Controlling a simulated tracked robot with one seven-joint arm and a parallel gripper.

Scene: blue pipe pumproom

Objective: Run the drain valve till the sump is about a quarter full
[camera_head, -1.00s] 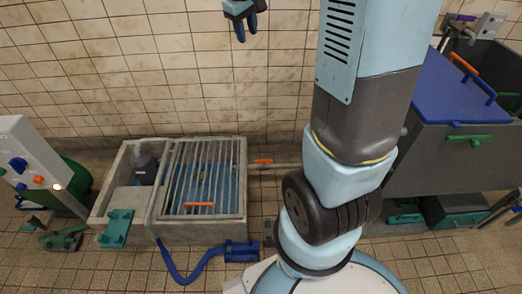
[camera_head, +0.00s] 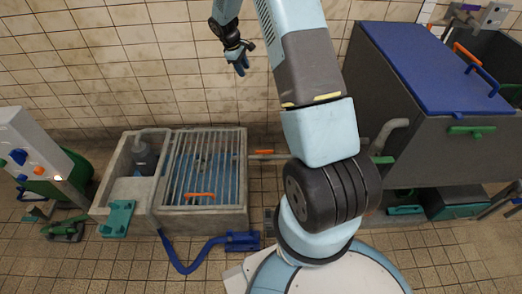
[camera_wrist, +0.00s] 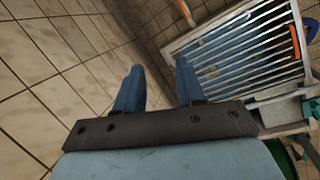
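The sump is a concrete basin (camera_head: 222,222) on the floor, its right part covered by a barred grate (camera_head: 182,168) with an orange handle (camera_head: 200,195). Blue shows between the bars; its level is hard to judge. A pipe (camera_head: 285,157) runs from the sump's right side behind my arm, with an orange lever (camera_head: 264,152) on it. A green handle (camera_head: 382,160) sits by a grey elbow pipe (camera_head: 392,128). I cannot tell which is the drain valve. My gripper (camera_head: 240,68) is in the air above the sump, fingers apart and empty in the wrist view (camera_wrist: 158,68).
A large grey tank (camera_head: 430,150) with a blue lid (camera_head: 435,65) stands at right. A control box (camera_head: 30,145) with knobs stands at left. A tiled wall is close behind my gripper.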

